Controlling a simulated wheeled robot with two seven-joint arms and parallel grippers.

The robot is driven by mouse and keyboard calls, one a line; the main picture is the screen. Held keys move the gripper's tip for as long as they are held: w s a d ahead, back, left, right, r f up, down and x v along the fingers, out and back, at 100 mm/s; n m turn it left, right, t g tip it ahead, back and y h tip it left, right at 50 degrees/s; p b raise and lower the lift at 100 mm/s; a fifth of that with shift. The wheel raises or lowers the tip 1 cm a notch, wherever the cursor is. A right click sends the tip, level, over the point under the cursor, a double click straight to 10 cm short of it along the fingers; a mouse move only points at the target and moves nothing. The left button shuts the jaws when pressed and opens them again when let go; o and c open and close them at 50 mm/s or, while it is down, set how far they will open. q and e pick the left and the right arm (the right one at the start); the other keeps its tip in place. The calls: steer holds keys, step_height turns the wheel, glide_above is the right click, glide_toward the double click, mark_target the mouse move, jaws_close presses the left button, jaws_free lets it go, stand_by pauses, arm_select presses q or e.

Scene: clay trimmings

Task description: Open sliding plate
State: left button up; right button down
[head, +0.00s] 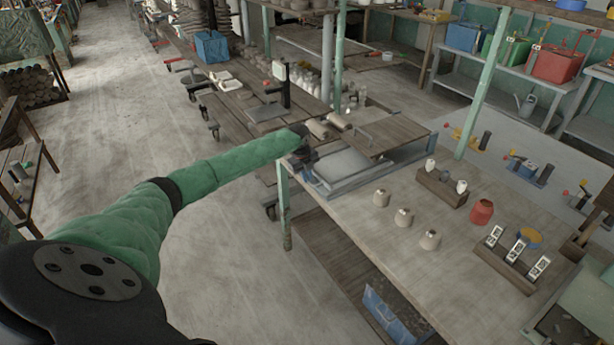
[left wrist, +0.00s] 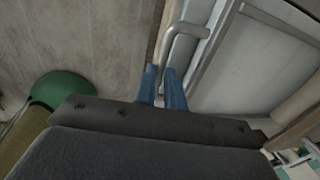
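A low metal frame (head: 320,188) with a flat grey panel (head: 345,166) lies at the far left end of the workbench. A brown wooden board with a small bar handle (head: 365,134) covers the part behind it; I cannot tell which of the two is the sliding plate. My left gripper (head: 302,152) is at the frame's left end, partly hidden by its own wrist. In the left wrist view, the blue fingers (left wrist: 161,72) are close together with a bent metal handle (left wrist: 183,36) between their tips. The grey panel (left wrist: 262,62) lies to its right. My right gripper is out of view.
A green post (head: 283,205) stands at the bench's left corner. Open floor (head: 215,255) lies left.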

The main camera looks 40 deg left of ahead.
arm_select(q)
steer(key=o, duration=0.4)
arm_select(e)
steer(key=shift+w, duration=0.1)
